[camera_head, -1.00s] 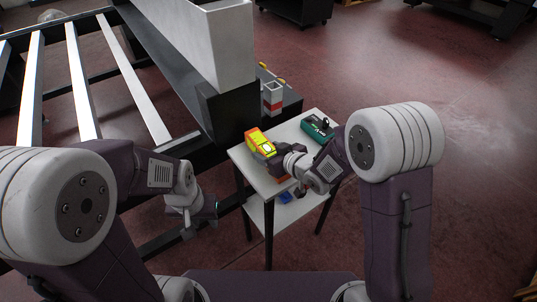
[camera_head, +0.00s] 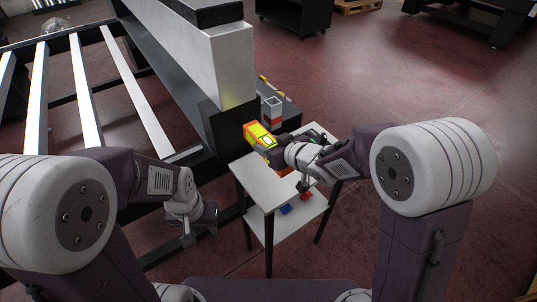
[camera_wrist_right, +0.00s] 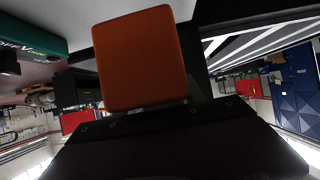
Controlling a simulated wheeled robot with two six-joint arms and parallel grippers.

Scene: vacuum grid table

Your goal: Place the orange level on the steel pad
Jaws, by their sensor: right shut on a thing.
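The orange level (camera_head: 260,137) shows in the head view as a bright yellow-orange block, just beyond my right gripper (camera_head: 275,150). That gripper is shut on it and holds it above the back left part of the small white table. In the right wrist view the level's dull orange end (camera_wrist_right: 145,58) stands between the camera and the table. My left gripper (camera_head: 196,226) hangs low, left of the small table and away from the level; its jaw opening is not clear. I cannot tell for sure which surface is the steel pad.
The small white table (camera_head: 250,182) has a lower shelf with blue and red pieces. A teal case (camera_wrist_right: 30,35) lies on its top. A large pale beam (camera_head: 215,65) rises behind, beside the slatted grid table (camera_head: 135,90). A grey-red post (camera_head: 272,110) stands close behind the level.

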